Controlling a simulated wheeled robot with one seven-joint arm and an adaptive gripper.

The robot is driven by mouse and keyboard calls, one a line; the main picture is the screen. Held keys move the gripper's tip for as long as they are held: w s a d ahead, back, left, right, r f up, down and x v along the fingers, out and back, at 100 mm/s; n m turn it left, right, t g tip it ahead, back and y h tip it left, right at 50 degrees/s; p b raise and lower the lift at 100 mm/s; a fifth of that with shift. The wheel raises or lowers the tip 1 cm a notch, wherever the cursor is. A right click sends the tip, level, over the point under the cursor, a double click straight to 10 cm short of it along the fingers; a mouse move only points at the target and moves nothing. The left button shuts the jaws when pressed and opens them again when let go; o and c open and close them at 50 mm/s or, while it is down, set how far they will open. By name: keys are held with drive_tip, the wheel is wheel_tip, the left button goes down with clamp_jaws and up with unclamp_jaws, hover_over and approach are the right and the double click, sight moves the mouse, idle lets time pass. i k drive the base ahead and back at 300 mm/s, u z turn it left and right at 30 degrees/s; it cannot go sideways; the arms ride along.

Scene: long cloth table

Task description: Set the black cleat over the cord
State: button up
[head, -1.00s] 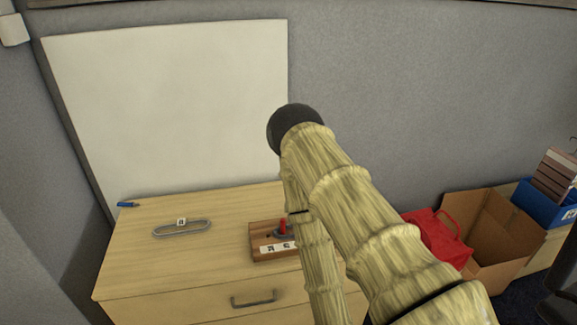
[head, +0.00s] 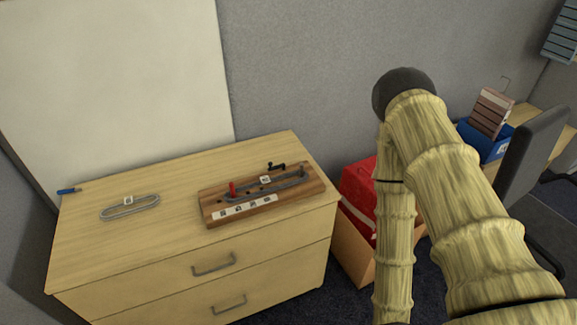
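A wooden board (head: 212,201) lies on the cabinet top, with a red upright peg (head: 232,188) near its left end. A grey cord-like band (head: 290,184) with a small white tag runs along the board to its right end. A small black piece (head: 277,167), which looks like the cleat, is at the board's back edge; I cannot tell whether it rests on the board or behind it. A second grey loop (head: 130,212) with a white tag lies flat to the left. My gripper is out of view; only my arm shows on the right.
The wooden cabinet top (head: 100,255) is clear in front of the loop and board. A blue marker (head: 68,191) lies at its back left. A white panel (head: 110,80) leans behind. A red bag (head: 358,190) in a cardboard box (head: 352,246) stands to the right.

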sight(276, 167)
drive_tip(key=u, duration=0.55)
drive_tip(key=k, duration=0.65)
drive_tip(key=u, duration=0.85)
drive_tip(key=i, duration=1)
drive_tip(key=z, duration=0.85)
drive_tip(key=i, duration=0.5)
drive_tip(key=z, duration=0.55)
